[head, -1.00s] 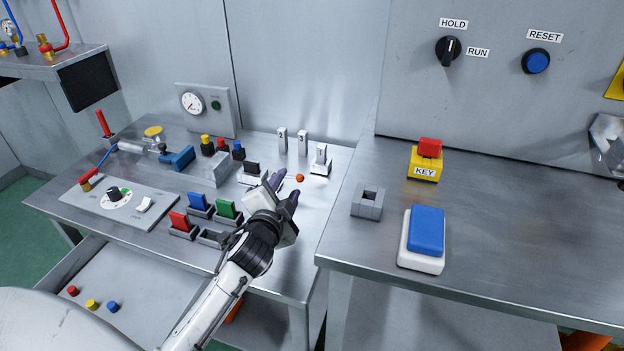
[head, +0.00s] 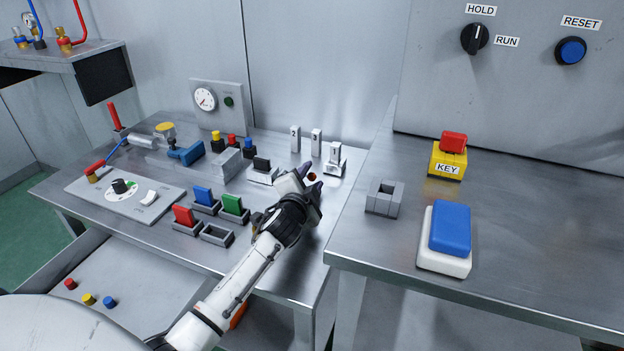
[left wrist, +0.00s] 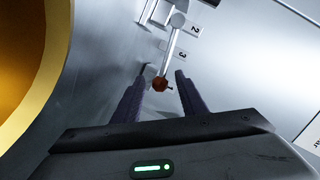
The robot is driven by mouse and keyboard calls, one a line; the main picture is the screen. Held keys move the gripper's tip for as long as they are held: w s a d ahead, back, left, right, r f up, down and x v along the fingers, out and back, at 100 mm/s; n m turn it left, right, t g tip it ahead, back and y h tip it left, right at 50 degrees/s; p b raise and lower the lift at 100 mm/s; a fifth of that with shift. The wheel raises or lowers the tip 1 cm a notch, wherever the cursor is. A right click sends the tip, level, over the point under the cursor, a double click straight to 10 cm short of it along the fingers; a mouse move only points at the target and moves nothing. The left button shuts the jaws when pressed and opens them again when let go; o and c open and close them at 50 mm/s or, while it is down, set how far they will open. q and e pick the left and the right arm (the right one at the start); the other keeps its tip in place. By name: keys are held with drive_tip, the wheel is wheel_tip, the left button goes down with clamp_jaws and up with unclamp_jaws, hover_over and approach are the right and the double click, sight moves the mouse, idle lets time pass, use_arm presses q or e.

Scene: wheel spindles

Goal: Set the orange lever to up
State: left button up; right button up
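The orange lever shows as a small orange-red ball knob (head: 312,176) at the back right of the left bench. In the left wrist view the knob (left wrist: 160,84) is between the two dark fingertips, with a pale rod running up from it. My left gripper (head: 309,179) is open, with its fingers on either side of the knob. In the wrist view the gripper (left wrist: 158,88) shows gaps beside the knob. The lever's mount is unclear in the head view. My right gripper is not in view.
A grey socket (head: 384,198) and a blue-topped block (head: 450,228) are on the right bench.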

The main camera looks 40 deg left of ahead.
use_arm(q)
drive_tip(key=shift+w+a+f, duration=0.1)
drive_tip(key=shift+w+a, duration=0.1)
drive_tip(key=shift+w, duration=0.2)
drive_tip(key=shift+c, duration=0.5)
clamp_jaws()
